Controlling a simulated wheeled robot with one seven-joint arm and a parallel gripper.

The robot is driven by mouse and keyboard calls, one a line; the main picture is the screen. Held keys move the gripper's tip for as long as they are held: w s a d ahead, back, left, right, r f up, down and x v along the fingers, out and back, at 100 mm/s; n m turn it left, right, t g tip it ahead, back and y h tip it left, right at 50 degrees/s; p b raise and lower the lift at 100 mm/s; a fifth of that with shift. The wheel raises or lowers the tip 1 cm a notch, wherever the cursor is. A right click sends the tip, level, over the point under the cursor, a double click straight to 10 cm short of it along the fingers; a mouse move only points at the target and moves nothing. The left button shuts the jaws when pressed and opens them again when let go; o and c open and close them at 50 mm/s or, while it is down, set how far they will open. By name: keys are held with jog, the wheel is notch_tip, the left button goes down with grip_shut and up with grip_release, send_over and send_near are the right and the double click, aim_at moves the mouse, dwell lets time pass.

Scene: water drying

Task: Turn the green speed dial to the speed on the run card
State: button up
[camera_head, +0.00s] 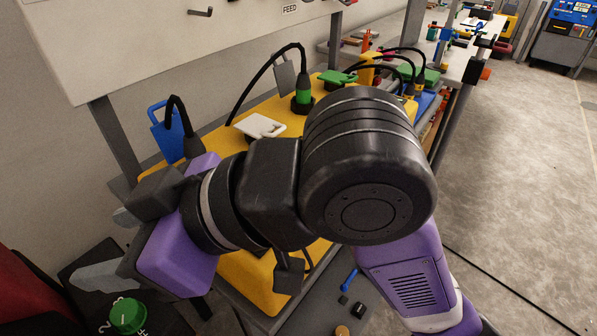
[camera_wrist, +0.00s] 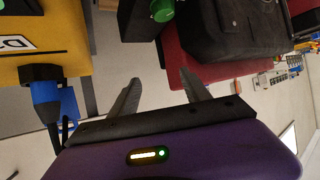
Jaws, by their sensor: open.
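The green speed dial (camera_head: 128,316) sits on a dark panel (camera_head: 82,300) at the bottom left of the head view. A white "2" and part of other lettering show beside it, but the full scale is cut off or hidden. The dial also shows at the top of the wrist view (camera_wrist: 162,10), on a dark box. My gripper (camera_wrist: 160,76) is open and empty, its two grey fingers spread and pointing towards the dial, apart from it. In the head view my gripper is above and beside the panel. I cannot make out a run card with a readable speed.
A yellow box (camera_wrist: 35,40) with a white label and a blue plug stands left in the wrist view. A black bag-like thing (camera_wrist: 232,30) is on a red surface to the right. In the head view, cables and plugs crowd the yellow bench top (camera_head: 215,137).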

jog(key=w+d+r+m+t+y+p, duration=0.4)
jog(key=w+d+r+m+t, duration=0.4)
jog(key=w+m+t, duration=0.25)
jog(key=s+d+f+m+t+h+p, duration=0.2)
jog(key=d+f+m+t+h, duration=0.2)
jog(key=d, duration=0.4)
jog(key=s+d+f+m+t+h+p, duration=0.2)
jog(key=d+f+m+t+h+p, duration=0.1)
jog(key=d+h, duration=0.4)
jog(key=shift+d+f+m+t+h, duration=0.35)
jog(key=shift+d+f+m, duration=0.2)
jog(key=shift+d, duration=0.3)
jog(key=shift+o, duration=0.2)
jog(key=shift+r, duration=0.1)
